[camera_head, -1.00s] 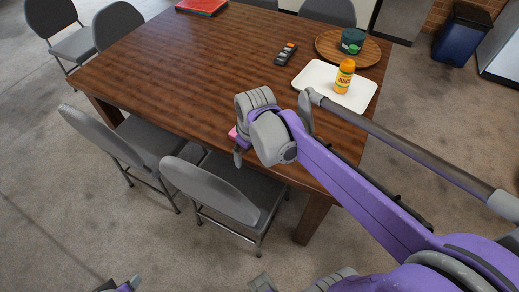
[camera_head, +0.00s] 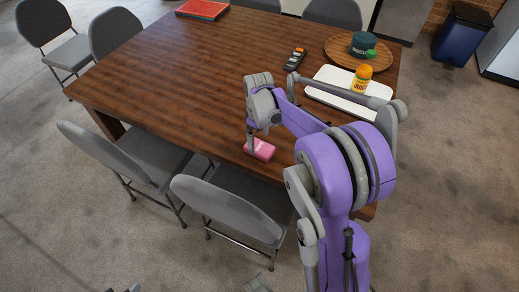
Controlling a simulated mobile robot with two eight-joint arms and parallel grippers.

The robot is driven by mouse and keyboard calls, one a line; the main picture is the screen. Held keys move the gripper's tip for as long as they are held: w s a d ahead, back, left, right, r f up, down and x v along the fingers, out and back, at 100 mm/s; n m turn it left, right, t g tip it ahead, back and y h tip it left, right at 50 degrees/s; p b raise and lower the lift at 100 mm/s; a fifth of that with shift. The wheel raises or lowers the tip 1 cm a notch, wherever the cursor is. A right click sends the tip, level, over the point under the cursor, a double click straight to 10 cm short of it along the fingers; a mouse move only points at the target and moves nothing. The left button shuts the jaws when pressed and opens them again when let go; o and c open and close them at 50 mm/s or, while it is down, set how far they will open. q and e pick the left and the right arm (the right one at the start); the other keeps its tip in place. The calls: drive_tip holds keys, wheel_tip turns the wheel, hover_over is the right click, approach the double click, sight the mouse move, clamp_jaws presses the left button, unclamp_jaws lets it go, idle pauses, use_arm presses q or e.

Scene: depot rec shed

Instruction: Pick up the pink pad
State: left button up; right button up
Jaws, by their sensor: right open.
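The pink pad (camera_head: 264,149) lies on the wooden table (camera_head: 190,75) close to its front edge. My right gripper (camera_head: 251,140) points down at the pad's left side, with its fingers partly in front of the pad. The right gripper is open; the far finger is hard to make out, so I cannot tell whether the fingers straddle the pad or touch it. My left gripper does not show clearly; only small bits of my body appear at the bottom edge.
A white tray (camera_head: 325,96) with an orange bottle (camera_head: 361,79) is at the right, near a round wooden board (camera_head: 339,50) with a dark green container (camera_head: 362,43). A dark remote (camera_head: 295,59) and red book (camera_head: 203,9) lie farther back. Grey chairs (camera_head: 228,208) line the front.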

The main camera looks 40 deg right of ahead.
sight(259, 147)
wheel_tip(259, 147, down, 5)
drive_tip(key=shift+d+r, duration=0.1)
drive_tip(key=shift+r, duration=0.05)
drive_tip(key=shift+c, duration=0.2)
drive_tip(key=c, duration=1.2)
